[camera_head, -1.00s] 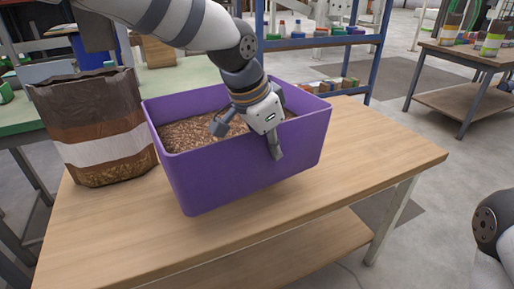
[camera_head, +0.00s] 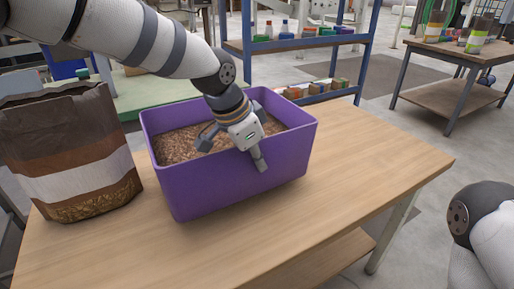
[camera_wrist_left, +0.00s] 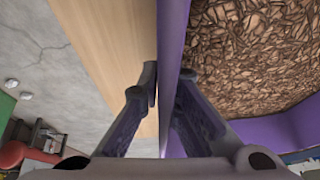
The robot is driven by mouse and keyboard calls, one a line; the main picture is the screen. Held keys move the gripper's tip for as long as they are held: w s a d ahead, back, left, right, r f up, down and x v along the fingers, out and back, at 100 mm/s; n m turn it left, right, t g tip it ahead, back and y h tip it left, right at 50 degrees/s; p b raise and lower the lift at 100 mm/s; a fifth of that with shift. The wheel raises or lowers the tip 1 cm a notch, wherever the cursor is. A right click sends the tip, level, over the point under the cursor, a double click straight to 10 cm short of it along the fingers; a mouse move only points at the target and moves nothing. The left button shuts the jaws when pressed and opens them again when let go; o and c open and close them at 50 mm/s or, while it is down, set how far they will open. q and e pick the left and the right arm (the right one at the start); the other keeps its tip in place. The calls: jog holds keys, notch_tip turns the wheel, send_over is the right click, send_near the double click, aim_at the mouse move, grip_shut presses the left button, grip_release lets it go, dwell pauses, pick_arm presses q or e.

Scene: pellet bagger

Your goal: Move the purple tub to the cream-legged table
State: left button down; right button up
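The purple tub (camera_head: 235,178), filled with brown pellets (camera_head: 185,146), is at a wood-topped table with pale, cream-looking legs (camera_head: 392,236). It is upright and on or just above the tabletop (camera_head: 350,165); I cannot tell if it touches. My left gripper (camera_head: 232,150) is shut on the tub's near wall, one finger inside and one outside. The left wrist view shows the fingers (camera_wrist_left: 163,105) on either side of the purple wall (camera_wrist_left: 174,35), pellets to the right. My right gripper is out of view; only part of that arm shows at the right edge.
A brown and white pellet bag (camera_head: 70,155) stands left of the tub on the same table. The tabletop right of the tub is clear. A blue shelf rack (camera_head: 300,43) stands behind. A dark-legged table (camera_head: 465,60) with containers is at the far right.

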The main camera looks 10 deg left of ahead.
aim_at(258, 175)
pick_arm(q)
jog(key=shift+w+f, duration=0.1)
jog(key=shift+f, duration=1.65)
jog(key=c, duration=1.8)
grip_release()
jog(key=shift+f, duration=0.1)
